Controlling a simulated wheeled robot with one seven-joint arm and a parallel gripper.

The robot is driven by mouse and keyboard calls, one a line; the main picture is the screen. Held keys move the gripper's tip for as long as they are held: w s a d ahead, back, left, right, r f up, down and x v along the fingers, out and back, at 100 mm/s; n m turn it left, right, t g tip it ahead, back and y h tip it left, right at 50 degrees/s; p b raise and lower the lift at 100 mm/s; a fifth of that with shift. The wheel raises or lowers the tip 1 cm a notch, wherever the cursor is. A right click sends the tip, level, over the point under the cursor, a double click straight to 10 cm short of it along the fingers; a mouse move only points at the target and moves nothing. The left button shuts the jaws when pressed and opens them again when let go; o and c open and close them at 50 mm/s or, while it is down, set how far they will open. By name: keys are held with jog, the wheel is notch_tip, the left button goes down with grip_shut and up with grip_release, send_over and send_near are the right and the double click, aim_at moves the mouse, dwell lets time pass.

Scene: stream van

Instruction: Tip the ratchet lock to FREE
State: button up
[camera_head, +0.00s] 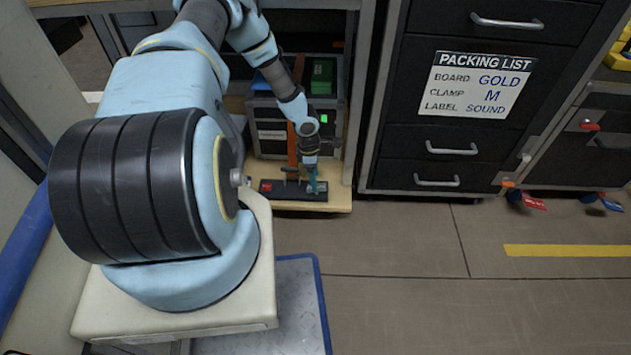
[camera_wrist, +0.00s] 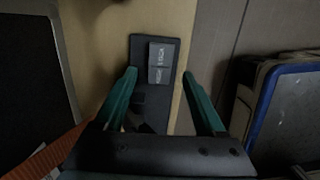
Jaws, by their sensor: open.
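The ratchet lock has a black base plate (camera_head: 285,196) that lies on a light wooden shelf, with a red patch (camera_head: 267,187) at its left end. A small lever-like part (camera_head: 290,171) stands up near its middle. My gripper (camera_head: 317,188) is low over the plate's right part. In the wrist view the plate (camera_wrist: 150,40) carries a grey lettered piece (camera_wrist: 163,62), whose words are too small and dark to read. My gripper's teal fingers (camera_wrist: 158,76) are spread either side of the plate. Dark parts between the fingers are partly hidden by my gripper's body, so the lever's tilt is unclear.
An orange strap (camera_head: 292,150) rises behind the plate. A grey-framed equipment box with a lit green panel (camera_head: 323,116) stands behind. A black drawer cabinet (camera_head: 440,150) with a packing list is to the right. The floor (camera_head: 420,235) in front is clear.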

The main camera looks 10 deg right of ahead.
notch_tip(320, 180, up, 8)
jog(key=p, duration=0.1)
jog(key=shift+a+f+p, duration=0.25)
jog(key=shift+a+p, duration=0.1)
jog(key=shift+a, duration=0.1)
jog(key=shift+w, duration=0.1)
jog(key=w+a+r+m+t+h, duration=0.15)
jog(key=r+m, duration=0.25)
jog(key=r, duration=0.6)
jog(key=w+a+r+m+t, duration=0.2)
jog(key=r+m, duration=0.2)
jog(key=r, duration=0.6)
jog(key=s+a+r+m+g+y, duration=0.1)
jog(key=s+a+r+m, duration=0.45)
jog(key=s+r, duration=0.3)
jog(key=s+a+r+m+g+y, duration=0.1)
jog(key=s+a+r+m+y, duration=0.1)
jog(key=s+a+r+m, duration=0.4)
jog(key=s+r+n+p, duration=0.2)
jog(key=s+r+p, duration=0.1)
jog(key=r+p, duration=2.2)
notch_tip(320, 180, up, 2)
jog(key=shift+s+p, duration=0.15)
jog(key=shift+p, duration=0.15)
